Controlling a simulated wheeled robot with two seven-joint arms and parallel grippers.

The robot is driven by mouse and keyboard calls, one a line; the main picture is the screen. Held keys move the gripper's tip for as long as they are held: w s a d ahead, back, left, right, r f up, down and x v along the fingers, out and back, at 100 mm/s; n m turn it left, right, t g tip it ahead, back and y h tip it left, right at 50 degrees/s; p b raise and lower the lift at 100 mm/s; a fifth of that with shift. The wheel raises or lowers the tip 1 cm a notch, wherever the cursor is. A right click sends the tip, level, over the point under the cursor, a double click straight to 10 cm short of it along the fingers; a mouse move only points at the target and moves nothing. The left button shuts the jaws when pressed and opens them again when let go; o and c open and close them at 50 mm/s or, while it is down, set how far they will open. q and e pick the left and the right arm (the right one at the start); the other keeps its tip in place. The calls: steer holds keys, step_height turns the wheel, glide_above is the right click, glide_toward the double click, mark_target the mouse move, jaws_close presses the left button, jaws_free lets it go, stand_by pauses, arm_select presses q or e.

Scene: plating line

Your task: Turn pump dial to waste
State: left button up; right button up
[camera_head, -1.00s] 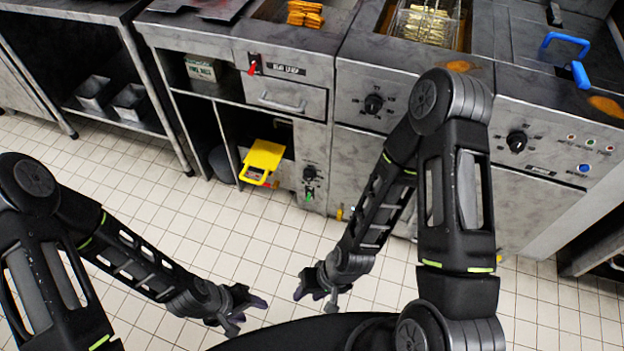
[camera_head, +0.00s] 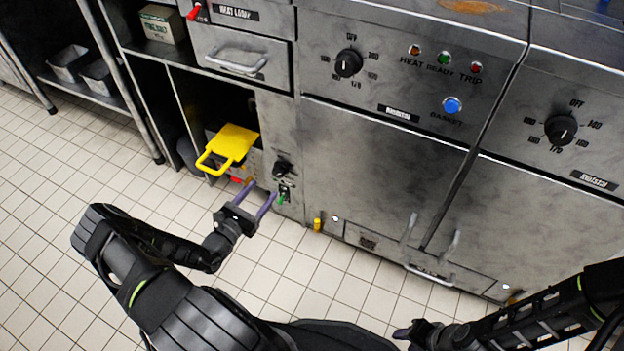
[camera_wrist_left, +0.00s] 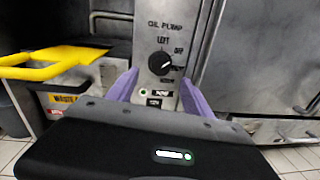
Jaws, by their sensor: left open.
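The pump dial (camera_head: 283,169) is a black round knob on a narrow grey panel. In the left wrist view the dial (camera_wrist_left: 159,65) sits under the words OIL PUMP, with LEFT above it and OFF at its upper right. A pale mark on the knob points right; the label there is too small to read. My left gripper (camera_head: 261,190) is open and empty, its purple fingers aimed at the panel just below the dial. In the wrist view the fingers (camera_wrist_left: 159,78) straddle the dial, apart from it. My right gripper (camera_head: 412,334) is low, its fingers unclear.
A yellow handled piece (camera_head: 231,143) juts from the open bay left of the dial. Beside it in the wrist view is a box with a WASTE label (camera_wrist_left: 64,99). Tiled floor (camera_head: 320,275) is clear in front.

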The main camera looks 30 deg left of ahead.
mark_target(276, 174)
arm_select(q)
steer(key=shift+r, duration=0.1)
steer(key=w+b, duration=0.1)
steer(key=w, duration=0.2)
steer(key=w+b, duration=0.1)
steer(key=w, duration=0.2)
steer(key=shift+w+d, duration=0.2)
steer(key=shift+w, duration=0.65)
jaws_close()
